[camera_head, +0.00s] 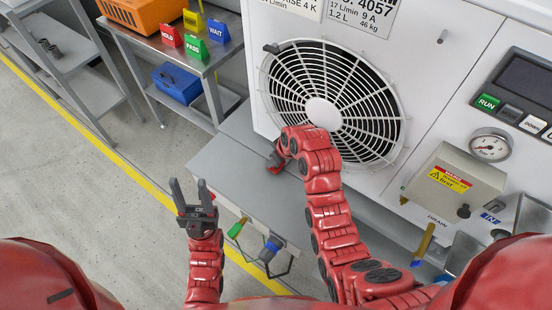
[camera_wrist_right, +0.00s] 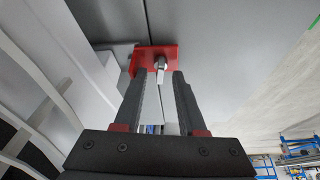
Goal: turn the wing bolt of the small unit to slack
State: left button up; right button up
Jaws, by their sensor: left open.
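In the right wrist view, a small pale metal piece (camera_wrist_right: 161,68), seemingly the wing bolt, sticks out of a red plate (camera_wrist_right: 172,52) on a grey surface. My right gripper (camera_wrist_right: 167,76) points at it with its fingers apart; the piece shows between the fingertips. I cannot tell whether they touch it. In the head view, my right arm reaches up before the fan grille, and its gripper, low at the fan's left, is mostly hidden. My left gripper (camera_head: 192,192) is open and empty, pointing up over the floor beside the grey bench.
The white fan unit (camera_head: 430,75) stands at the back, with a dark knob (camera_head: 272,47) at its upper left. A beige box (camera_head: 455,180) and a gauge (camera_head: 489,147) are at right. Green (camera_head: 237,228) and blue (camera_head: 270,250) handles lie low in front.

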jog(key=shift+r, duration=0.1)
jog(key=p+v, duration=1)
jog(key=v, duration=0.7)
jog(key=shift+d+p, duration=0.2)
jog(key=shift+p, duration=0.2)
jog(key=shift+s+a, duration=0.1)
jog(key=shift+s, duration=0.1)
